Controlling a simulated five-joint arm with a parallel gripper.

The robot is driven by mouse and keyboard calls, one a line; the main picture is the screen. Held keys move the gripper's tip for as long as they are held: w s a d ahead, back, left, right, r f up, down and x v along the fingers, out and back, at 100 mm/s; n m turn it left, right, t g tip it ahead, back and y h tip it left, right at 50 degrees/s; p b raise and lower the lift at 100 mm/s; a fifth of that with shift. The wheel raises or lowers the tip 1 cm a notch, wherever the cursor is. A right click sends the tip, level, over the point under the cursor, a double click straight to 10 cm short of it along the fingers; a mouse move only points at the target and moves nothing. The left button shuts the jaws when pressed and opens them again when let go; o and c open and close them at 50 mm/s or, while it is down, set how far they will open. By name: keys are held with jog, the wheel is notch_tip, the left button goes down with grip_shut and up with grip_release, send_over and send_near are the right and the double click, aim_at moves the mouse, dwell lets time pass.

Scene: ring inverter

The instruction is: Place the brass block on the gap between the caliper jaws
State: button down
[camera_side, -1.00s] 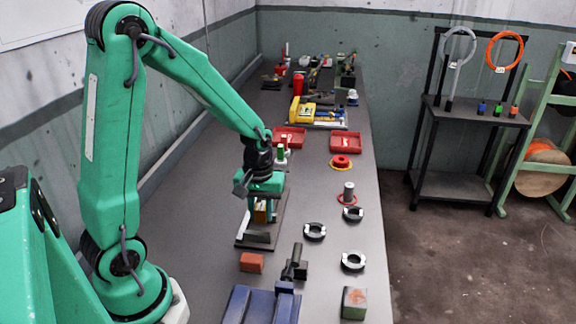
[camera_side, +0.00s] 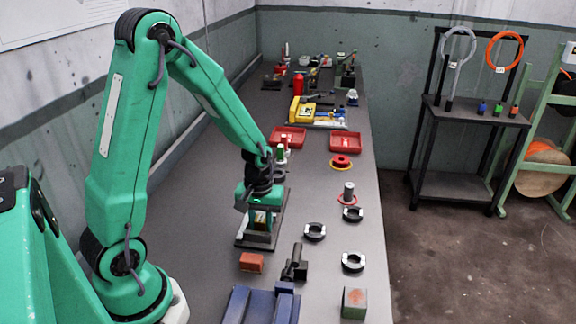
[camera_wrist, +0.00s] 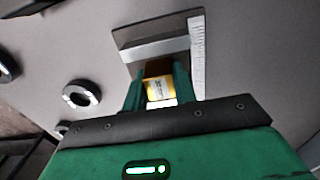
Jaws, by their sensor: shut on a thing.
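The brass block (camera_side: 261,217) is held in my gripper (camera_side: 261,214) over the caliper (camera_side: 246,241) in the side view. In the wrist view the block (camera_wrist: 157,85) shows yellow-gold with a pale label, between the two green fingers. The caliper (camera_wrist: 150,46) lies beyond it as a dark plate with a lighter bar and a white ruled scale along the right. My fingers hide much of the caliper's jaws and the gap. I cannot tell whether the block touches the caliper.
A reddish block (camera_side: 251,262) and a blue vise (camera_side: 262,306) are on the near side. Black-and-white rings (camera_side: 314,232) lie to the right; one ring (camera_wrist: 81,95) shows in the wrist view. Red trays (camera_side: 345,142) stand farther back.

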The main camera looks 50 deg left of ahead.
jog(key=shift+f, duration=0.15)
jog(key=c, duration=1.4)
grip_release()
notch_tip(320, 180, up, 12)
jog(key=shift+r, duration=0.2)
notch_tip(320, 180, up, 7)
jog(key=m+t, duration=0.3)
jog(key=m, duration=0.1)
send_over(261, 219)
jog(key=s+d, duration=0.4)
jog(key=s+d+r+m+t, duration=0.2)
jog(key=s+d+r+m, duration=0.1)
jog(key=s+r+m, duration=0.1)
jog(key=shift+s+d+m+t, duration=0.3)
jog(key=shift+s+m, duration=0.2)
jog(key=shift+s, duration=0.75)
